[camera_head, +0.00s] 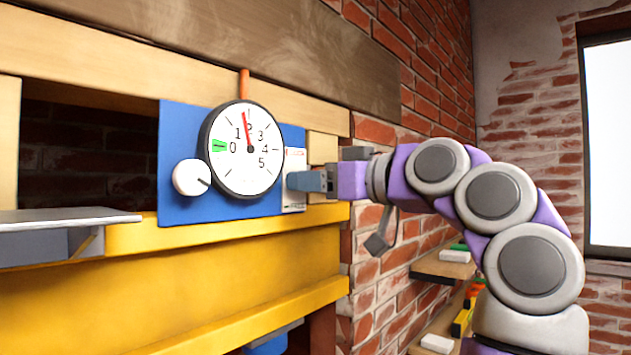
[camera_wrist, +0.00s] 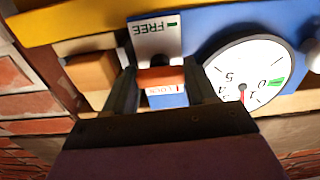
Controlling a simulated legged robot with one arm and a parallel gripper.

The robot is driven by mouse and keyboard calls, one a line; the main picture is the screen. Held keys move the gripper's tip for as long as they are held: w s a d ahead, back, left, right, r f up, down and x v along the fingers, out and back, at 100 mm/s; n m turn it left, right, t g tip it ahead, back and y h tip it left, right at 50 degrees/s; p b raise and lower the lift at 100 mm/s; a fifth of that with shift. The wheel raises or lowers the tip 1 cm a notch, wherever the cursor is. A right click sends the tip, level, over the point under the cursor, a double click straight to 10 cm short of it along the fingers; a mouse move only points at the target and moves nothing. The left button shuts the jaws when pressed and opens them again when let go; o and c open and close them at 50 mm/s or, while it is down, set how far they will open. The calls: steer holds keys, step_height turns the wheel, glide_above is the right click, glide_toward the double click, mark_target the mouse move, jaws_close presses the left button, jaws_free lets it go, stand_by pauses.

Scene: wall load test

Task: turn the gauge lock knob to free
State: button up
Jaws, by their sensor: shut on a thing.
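The blue gauge panel (camera_head: 178,215) is mounted on the wall and carries a round white gauge (camera_head: 248,165) with a red needle pointing nearly straight up. The lock plate (camera_head: 294,160) is at the panel's right edge. In the wrist view the plate (camera_wrist: 150,32) shows upside down, with FREE and a green mark at its far end and a LOCK label near my fingers. The orange-red lock knob (camera_wrist: 160,77) lies between my two dark fingers. My gripper (camera_head: 308,182) is shut on it; it also shows in the wrist view (camera_wrist: 160,88). The head view hides the knob behind the gripper.
A white round knob (camera_head: 191,177) sits at the gauge's lower left. A yellow beam (camera_head: 230,290) runs below the panel, and a grey ledge (camera_head: 65,215) juts out at left. Wooden shelves (camera_head: 442,268) with small items stand against the brick wall, below my arm.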

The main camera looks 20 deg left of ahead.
steer(key=shift+m+b, duration=0.3)
steer(key=shift+b, duration=0.1)
steer(key=o, duration=0.8)
steer(key=shift+w, duration=0.15)
steer(key=shift+c, duration=0.2)
steer(key=shift+a, duration=0.1)
steer(key=b+v, duration=0.3)
steer(key=v, duration=1.4)
steer(key=shift+d, duration=0.3)
steer(key=shift+a+f, duration=0.1)
steer(key=shift+a, duration=0.1)
